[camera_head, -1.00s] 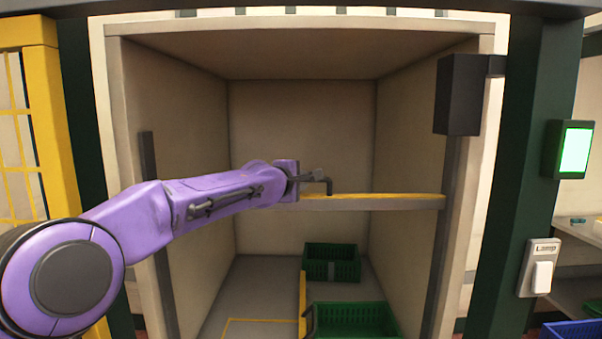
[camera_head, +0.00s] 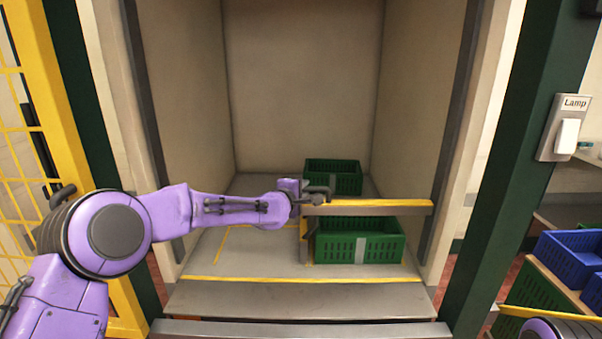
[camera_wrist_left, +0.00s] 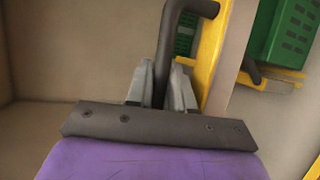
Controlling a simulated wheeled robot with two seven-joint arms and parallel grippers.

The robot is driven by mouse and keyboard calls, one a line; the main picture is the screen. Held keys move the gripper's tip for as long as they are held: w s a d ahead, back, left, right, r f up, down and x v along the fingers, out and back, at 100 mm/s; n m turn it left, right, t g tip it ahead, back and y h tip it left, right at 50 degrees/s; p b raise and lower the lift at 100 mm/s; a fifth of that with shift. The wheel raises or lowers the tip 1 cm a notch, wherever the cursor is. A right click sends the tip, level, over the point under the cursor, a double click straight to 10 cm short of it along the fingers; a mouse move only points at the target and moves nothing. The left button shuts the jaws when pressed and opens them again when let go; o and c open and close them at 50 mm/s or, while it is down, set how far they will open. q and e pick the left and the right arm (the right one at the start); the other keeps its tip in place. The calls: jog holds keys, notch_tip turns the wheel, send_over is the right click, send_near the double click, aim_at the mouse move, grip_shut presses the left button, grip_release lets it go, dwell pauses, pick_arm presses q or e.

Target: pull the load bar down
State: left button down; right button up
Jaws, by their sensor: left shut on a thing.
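The load bar (camera_head: 375,208) is a grey beam with a yellow top. It runs level across the right part of the bay opening, in front of the green crates; my left arm hides its left part. A dark bent handle (camera_wrist_left: 178,35) stands by the yellow strip in the left wrist view. My left gripper (camera_head: 318,194) is at the visible left end of the bar. Its grey fingers (camera_wrist_left: 161,88) are shut on the handle's stem. My right gripper is out of view; only a purple part of that arm shows at the lower right.
Two green crates, a far one (camera_head: 333,182) and a near one (camera_head: 358,249), stand on the bay floor behind the bar. Dark green posts flank the bay. A lamp switch (camera_head: 566,138) is on the right post. Blue crates (camera_head: 570,260) stand at the right.

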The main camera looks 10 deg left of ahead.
pick_arm(q)
notch_tip(320, 180, down, 17)
jog(key=b, duration=0.9)
jog(key=shift+s, duration=0.1)
jog(key=shift+d+f, duration=0.1)
jog(key=shift+f, duration=0.05)
jog(key=c, duration=1.1)
grip_release()
